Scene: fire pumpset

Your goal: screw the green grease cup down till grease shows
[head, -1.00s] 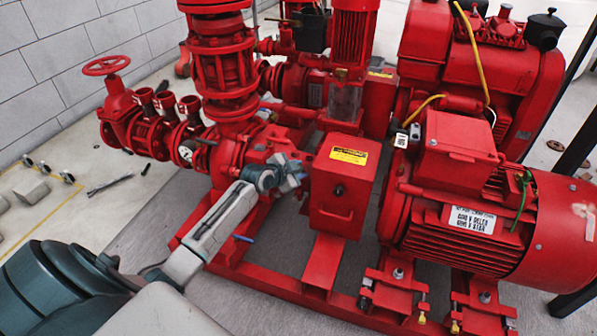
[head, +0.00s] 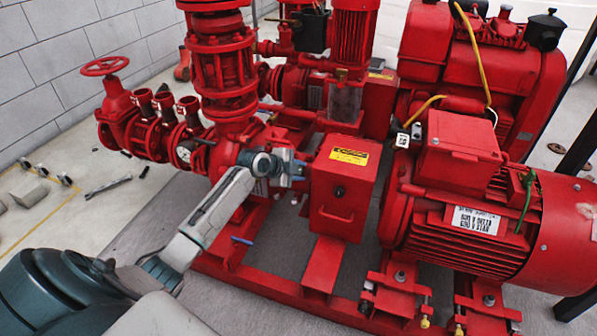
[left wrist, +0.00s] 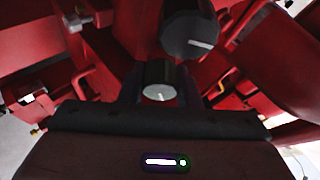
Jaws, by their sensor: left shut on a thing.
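My left gripper (head: 297,169) is over the pump's bearing area, between the red pump casing (head: 228,150) and the red box-shaped guard (head: 343,190). In the left wrist view, a small dark cylinder with a pale round end (left wrist: 158,93) sits between my gripper's fingers, which are shut on it. It looks like the grease cup, but its green colour does not show and no grease can be made out. A larger dark cylinder with a pale mark (left wrist: 190,40) is just beyond it. My right gripper is in neither view.
A big red motor (head: 470,225) stands right of the guard. A red handwheel valve (head: 106,67) and pipe are at the left. The red base frame (head: 250,270) runs below my left arm. Loose tools and fittings lie on the floor at left, including a wrench (head: 108,184).

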